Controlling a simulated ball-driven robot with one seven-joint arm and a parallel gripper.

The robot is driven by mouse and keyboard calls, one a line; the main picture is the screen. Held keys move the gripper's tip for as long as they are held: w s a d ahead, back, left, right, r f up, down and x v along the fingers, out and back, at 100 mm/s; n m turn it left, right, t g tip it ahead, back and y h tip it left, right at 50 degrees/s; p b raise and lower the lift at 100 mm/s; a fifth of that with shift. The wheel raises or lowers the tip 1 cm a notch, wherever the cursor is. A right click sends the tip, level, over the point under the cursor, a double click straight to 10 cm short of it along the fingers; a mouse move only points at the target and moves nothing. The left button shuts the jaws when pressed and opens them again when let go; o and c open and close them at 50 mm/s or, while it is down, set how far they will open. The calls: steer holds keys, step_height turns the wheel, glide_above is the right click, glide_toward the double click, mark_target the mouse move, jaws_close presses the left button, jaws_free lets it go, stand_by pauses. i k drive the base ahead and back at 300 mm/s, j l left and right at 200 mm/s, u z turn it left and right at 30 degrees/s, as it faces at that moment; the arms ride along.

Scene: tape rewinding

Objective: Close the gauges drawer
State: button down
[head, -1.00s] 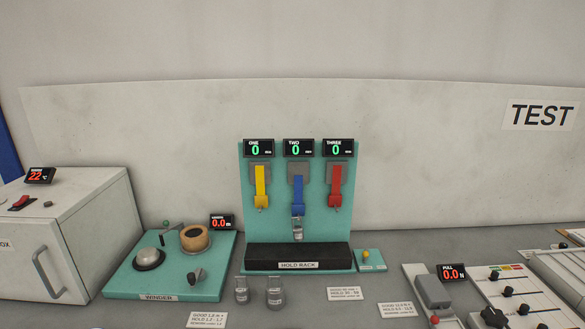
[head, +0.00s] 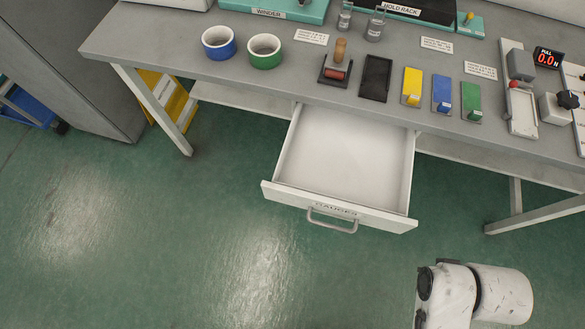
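The gauges drawer (head: 335,160) hangs open under the grey workbench, pulled well out toward me. Its inside is white and looks empty. Its front panel (head: 385,218) carries a "GAUGES" label and a grey bar handle (head: 332,223). A white part of my own arm shows at the lower right, apart from the drawer. My gripper is not in view.
The green floor (head: 150,240) before the drawer is clear.

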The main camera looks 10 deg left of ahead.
mark_target(357, 169)
steer(key=k+j+u, duration=0.25)
steer(key=k+j, duration=0.15)
steer(key=j, duration=0.25)
steer(key=k+j, duration=0.15)
steer(key=j, duration=0.25)
